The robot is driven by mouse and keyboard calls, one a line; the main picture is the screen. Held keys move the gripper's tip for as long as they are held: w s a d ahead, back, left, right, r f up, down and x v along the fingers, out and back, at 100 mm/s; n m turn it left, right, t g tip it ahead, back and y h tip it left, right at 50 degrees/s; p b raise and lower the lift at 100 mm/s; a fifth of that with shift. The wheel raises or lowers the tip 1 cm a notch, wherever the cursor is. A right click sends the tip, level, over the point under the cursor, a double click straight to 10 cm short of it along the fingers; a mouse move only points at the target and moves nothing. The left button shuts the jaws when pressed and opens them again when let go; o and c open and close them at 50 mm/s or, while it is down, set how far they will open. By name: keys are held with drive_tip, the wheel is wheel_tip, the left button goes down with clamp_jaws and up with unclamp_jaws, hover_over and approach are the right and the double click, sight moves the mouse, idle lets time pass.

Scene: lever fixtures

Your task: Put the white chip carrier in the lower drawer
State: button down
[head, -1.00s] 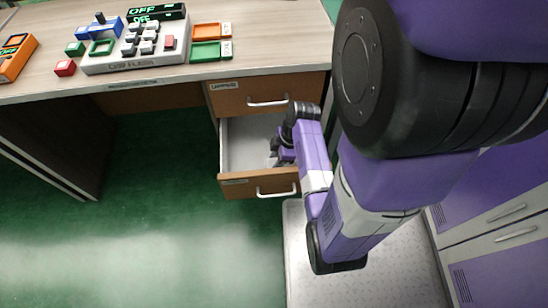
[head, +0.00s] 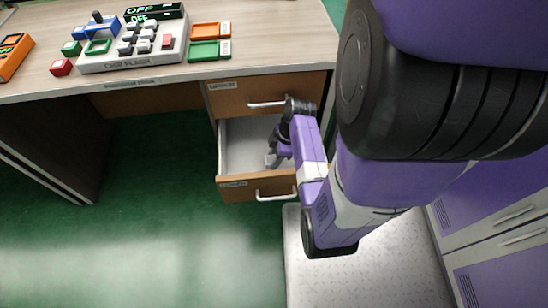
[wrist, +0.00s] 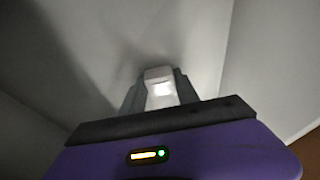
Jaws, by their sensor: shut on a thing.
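The white chip carrier (wrist: 160,88) is between my gripper's two fingers in the wrist view. My gripper (wrist: 158,92) is shut on it, inside the grey-walled drawer. The lower drawer (head: 238,148) is pulled open under the desk, with a wooden front and a metal handle. In the head view my gripper (head: 272,160) reaches down into this drawer, and my arm covers its right part. I cannot tell whether the carrier touches the drawer floor.
The upper drawer (head: 230,98) is closed just above. The desk top holds a keypad box (head: 140,52), a green tray (head: 204,51), an orange tray (head: 205,30) and small coloured blocks. Purple cabinets (head: 500,255) stand at the right. Green floor at the left is free.

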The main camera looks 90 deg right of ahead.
drive_tip(key=c, duration=0.9)
unclamp_jaws()
drive_tip(key=p+v, duration=0.2)
drive_tip(key=v, duration=0.5)
drive_tip(key=shift+r+p, duration=0.35)
drive_tip(key=shift+r, duration=0.05)
drive_tip(key=shift+f, duration=0.1)
